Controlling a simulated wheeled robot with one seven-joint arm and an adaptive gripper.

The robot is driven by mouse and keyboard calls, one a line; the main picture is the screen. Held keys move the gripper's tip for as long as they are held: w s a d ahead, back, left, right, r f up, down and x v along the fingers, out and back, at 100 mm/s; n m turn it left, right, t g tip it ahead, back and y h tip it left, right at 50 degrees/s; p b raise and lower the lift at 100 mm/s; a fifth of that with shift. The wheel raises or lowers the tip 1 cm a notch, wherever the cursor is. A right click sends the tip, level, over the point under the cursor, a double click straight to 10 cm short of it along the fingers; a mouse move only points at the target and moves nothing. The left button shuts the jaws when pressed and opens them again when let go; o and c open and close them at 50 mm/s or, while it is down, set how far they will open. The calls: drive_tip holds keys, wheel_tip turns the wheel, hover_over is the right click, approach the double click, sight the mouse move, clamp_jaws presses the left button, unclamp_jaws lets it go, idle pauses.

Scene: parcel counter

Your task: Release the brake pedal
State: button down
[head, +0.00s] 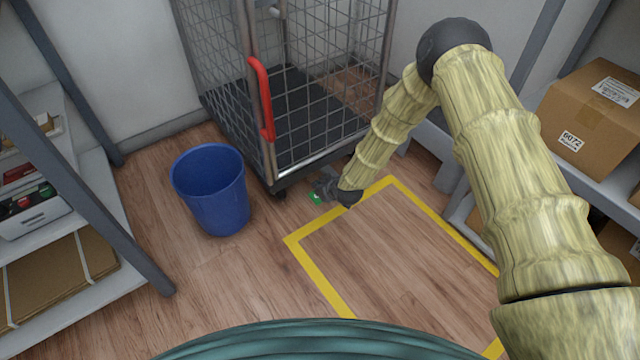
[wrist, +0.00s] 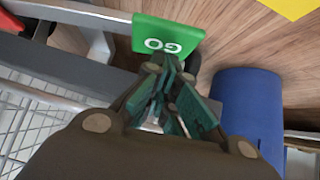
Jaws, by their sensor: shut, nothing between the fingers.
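The brake pedal is a green plate (wrist: 165,38) with white "GO" lettering, upside down in the wrist view. In the head view it is a small green patch (head: 315,197) low at the front corner of the wire roll cage (head: 290,165). My gripper (wrist: 168,72) is shut and empty, its fingertips at the near edge of the plate in the wrist view. It also shows in the head view (head: 322,188), small and dark, right at the pedal. I cannot tell whether the fingers touch the plate. Part of the pedal is hidden by my gripper.
A blue bin (head: 210,188) stands left of the cage. The cage has a red handle (head: 261,98). Yellow tape (head: 322,278) marks a clear floor area in front. Shelves stand at left (head: 60,290) and right, with a cardboard box (head: 590,115) on the right one.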

drive_tip(key=shift+s+a+f, duration=0.15)
drive_tip(key=shift+a+f, duration=0.05)
drive_tip(key=shift+f, duration=0.45)
drive_tip(key=shift+p, duration=0.3)
drive_tip(key=shift+a+r+p, duration=0.1)
drive_tip(key=shift+r+p, duration=0.3)
drive_tip(key=shift+r, duration=0.05)
drive_tip(key=r+p, duration=0.3)
drive_tip(key=r, duration=0.1)
drive_tip(key=shift+s, duration=0.25)
drive_tip(key=p+v, duration=0.3)
drive_tip(key=v, duration=0.6)
drive_tip(key=shift+s+a, duration=0.2)
drive_tip(key=shift+s, duration=0.15)
drive_tip(key=shift+f, duration=0.1)
